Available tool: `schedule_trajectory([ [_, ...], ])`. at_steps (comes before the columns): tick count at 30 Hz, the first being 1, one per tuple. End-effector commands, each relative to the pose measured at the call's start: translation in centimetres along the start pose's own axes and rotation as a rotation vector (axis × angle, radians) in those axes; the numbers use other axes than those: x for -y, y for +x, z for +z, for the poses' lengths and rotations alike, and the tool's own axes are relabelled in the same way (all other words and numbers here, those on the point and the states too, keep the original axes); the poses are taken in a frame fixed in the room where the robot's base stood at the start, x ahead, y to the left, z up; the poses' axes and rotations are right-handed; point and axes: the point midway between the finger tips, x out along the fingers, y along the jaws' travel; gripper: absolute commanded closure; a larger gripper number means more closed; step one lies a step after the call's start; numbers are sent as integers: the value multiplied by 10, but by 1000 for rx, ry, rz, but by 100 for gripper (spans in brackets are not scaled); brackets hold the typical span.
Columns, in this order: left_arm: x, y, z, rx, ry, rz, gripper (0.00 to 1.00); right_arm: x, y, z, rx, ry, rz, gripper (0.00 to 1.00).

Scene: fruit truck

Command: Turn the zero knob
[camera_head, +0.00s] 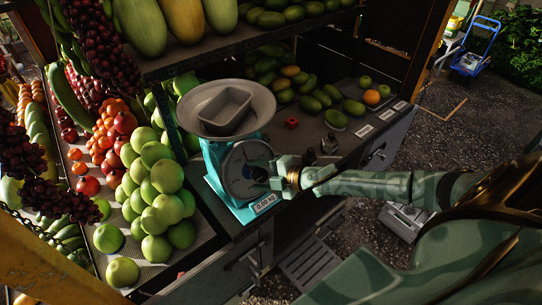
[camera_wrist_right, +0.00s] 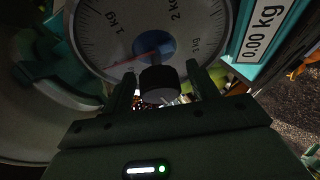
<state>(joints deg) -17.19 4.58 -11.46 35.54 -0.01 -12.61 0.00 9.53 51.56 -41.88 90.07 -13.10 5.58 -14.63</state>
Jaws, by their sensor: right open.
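The teal scale (camera_head: 212,158) stands on the dark counter, with a round metal pan and a rectangular tray (camera_head: 228,108) on top. Its white dial (camera_head: 240,165) faces my right arm. In the wrist view the dial (camera_wrist_right: 120,30) has a red needle off to the lower left. The black zero knob (camera_wrist_right: 158,86) sticks out below the dial's blue centre. My right gripper (camera_head: 275,177) is at the dial's right side. In the wrist view its open fingers (camera_wrist_right: 162,90) stand on either side of the knob; contact is unclear. The left gripper is out of view.
The scale's display (camera_head: 265,203) reads 0.00 kg. Green fruit (camera_head: 155,195) is piled left of the scale. A shelf of melons (camera_head: 185,22) overhangs behind. A small red cube (camera_head: 292,123) and a dark object (camera_head: 329,144) lie on the counter to the right.

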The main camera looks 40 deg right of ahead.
Motion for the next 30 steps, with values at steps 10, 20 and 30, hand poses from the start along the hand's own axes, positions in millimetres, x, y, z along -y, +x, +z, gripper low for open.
schedule_trajectory([
  [10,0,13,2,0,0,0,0,5,-64,1,1,2,-7,41],
  [20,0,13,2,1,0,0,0,2,-123,-1,0,3,-6,41],
  [30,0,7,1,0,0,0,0,1,-157,-1,-1,2,-3,41],
])
